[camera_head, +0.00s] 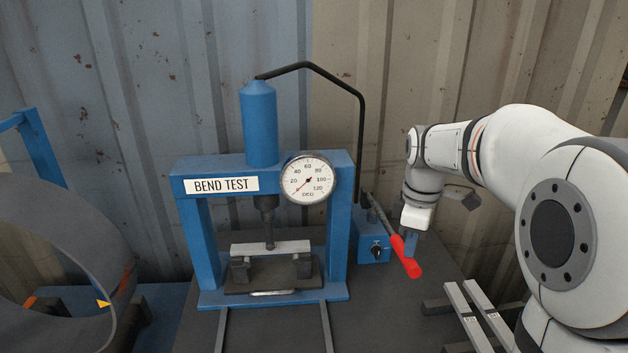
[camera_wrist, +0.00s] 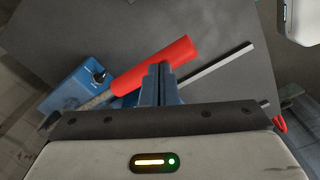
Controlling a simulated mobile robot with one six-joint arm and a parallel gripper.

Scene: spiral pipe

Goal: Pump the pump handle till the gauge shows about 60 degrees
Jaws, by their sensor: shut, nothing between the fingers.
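The pump handle is a metal lever with a red grip (camera_head: 406,258), tilted down toward the front right from the small blue pump (camera_head: 372,245). My gripper (camera_head: 411,250) is shut and empty, its blue fingers right at the red grip. In the wrist view the shut fingers (camera_wrist: 159,72) overlap the near edge of the red grip (camera_wrist: 152,65); I cannot tell whether they touch it. The round gauge (camera_head: 309,179) on the blue press frame has its red needle pointing lower left, below the 20 mark, near the zero end.
The blue press (camera_head: 261,120) labelled BEND TEST holds a light flat bar (camera_head: 271,248) under its ram. A black hose runs from its top to the pump. Loose metal bars (camera_head: 467,315) lie at the table's right. A large curved pipe (camera_head: 50,235) stands at left.

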